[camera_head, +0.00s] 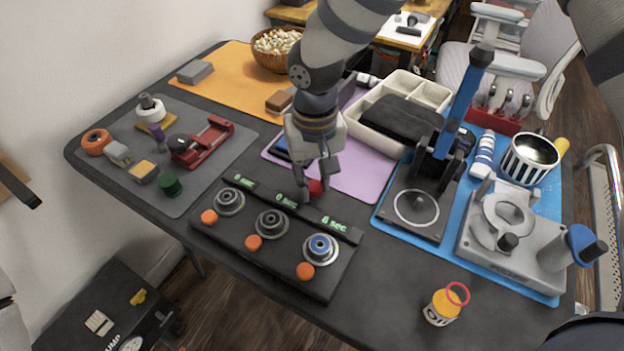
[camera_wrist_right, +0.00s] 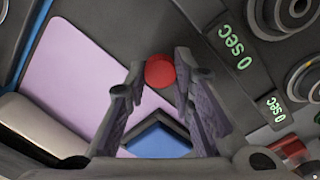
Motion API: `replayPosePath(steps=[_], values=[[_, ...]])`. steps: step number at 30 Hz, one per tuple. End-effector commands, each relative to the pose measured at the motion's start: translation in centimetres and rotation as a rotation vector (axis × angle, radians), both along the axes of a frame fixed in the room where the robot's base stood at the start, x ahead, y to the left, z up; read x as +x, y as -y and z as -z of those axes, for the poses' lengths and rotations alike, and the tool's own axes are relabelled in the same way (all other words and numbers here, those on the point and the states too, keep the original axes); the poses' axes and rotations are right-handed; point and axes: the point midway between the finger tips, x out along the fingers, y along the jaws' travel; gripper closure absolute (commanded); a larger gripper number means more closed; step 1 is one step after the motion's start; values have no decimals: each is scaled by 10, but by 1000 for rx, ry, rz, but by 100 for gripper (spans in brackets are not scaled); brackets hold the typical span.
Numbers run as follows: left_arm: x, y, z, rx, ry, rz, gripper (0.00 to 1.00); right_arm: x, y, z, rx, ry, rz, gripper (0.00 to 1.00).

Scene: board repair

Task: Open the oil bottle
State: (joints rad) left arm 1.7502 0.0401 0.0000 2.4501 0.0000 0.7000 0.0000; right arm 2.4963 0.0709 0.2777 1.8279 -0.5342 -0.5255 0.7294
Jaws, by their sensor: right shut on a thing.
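The oil bottle (camera_head: 440,308) stands upright near the front right of the table. It is small and yellow-orange with a white label, and a red ring shows at its top. My right gripper (camera_head: 315,188) is well away from it, to the left, over the back edge of the timer box. It is shut on a small round red cap (camera_wrist_right: 160,71), held between the fingertips in the wrist view; the cap also shows in the head view (camera_head: 315,187). My left gripper is not in view.
The black timer box (camera_head: 230,240) with orange buttons lies below the gripper. A purple mat (camera_head: 370,175) and a beige tray (camera_head: 430,92) are behind it. Grey and blue machines stand on the blue mat (camera_head: 540,290) at right. The table around the bottle is clear.

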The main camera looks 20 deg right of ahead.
Motion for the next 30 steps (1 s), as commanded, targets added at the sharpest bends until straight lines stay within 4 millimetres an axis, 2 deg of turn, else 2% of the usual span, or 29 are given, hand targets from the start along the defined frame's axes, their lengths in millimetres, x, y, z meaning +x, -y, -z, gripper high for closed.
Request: replayPosePath(steps=[1,2,12,13,15,25,28,30], values=[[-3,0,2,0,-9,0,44,-1,0,10,0,-5,-1,100],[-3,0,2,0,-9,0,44,-1,0,12,0,-3,-1,100],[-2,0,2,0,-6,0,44,0,0,13,1,1,0,100],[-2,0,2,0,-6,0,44,0,0,13,1,2,0,71],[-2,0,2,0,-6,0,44,0,0,13,1,2,0,58],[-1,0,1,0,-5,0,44,0,0,11,1,2,0,58],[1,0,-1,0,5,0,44,1,0,-5,1,8,1,58],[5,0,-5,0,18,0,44,1,0,-25,1,12,0,58]])
